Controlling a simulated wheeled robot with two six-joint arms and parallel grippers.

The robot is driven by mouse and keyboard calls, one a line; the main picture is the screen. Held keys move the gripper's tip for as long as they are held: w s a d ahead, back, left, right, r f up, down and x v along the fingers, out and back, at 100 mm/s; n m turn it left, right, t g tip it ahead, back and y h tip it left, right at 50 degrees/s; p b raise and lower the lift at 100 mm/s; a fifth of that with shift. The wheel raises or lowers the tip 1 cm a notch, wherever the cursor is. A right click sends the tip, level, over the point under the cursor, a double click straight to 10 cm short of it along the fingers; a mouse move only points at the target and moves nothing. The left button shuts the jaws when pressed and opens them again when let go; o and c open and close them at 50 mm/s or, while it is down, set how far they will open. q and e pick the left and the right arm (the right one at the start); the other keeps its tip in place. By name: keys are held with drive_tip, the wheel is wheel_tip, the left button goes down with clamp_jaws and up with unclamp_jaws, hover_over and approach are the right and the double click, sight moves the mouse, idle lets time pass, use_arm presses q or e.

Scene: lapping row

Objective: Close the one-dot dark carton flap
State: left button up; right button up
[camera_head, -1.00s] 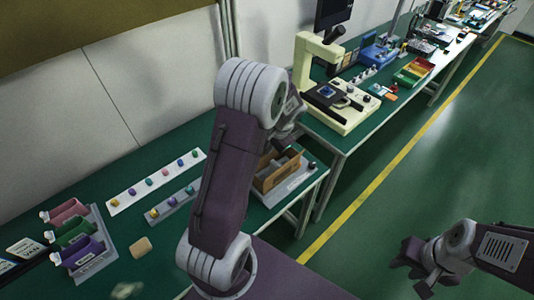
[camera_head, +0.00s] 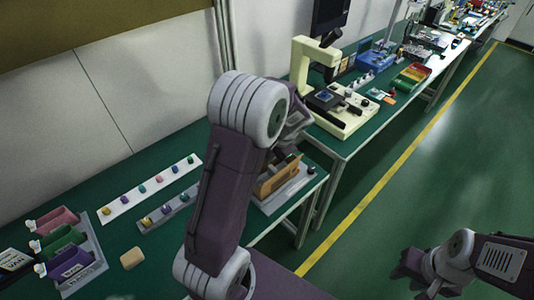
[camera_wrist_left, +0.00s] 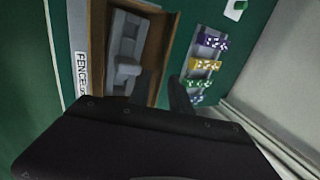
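The brown carton (camera_head: 279,174) sits on a grey base at the near right end of the bench, partly hidden behind my left arm. In the left wrist view its brown wall or flap (camera_wrist_left: 168,45) stands beside grey contents (camera_wrist_left: 126,45). I cannot make out any dot mark. My left gripper (camera_wrist_left: 164,92) is low over the carton, its two dark fingers apart at this brown edge. Contact is not clear. In the head view the left fingertips are hidden. My right gripper (camera_head: 410,276) is over the floor at lower right, fingers apart and empty.
A white strip (camera_head: 150,188) and a grey strip (camera_head: 166,210) of coloured knobs lie left of the carton. Coloured bins (camera_head: 68,240) stand farther left, near a tan block (camera_head: 132,258). A cream microscope-like stand (camera_head: 320,75) is on the bench beyond. The floor at right is clear.

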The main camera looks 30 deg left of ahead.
use_arm(q)
drive_tip(key=p+v, duration=0.1)
drive_tip(key=v, duration=0.8)
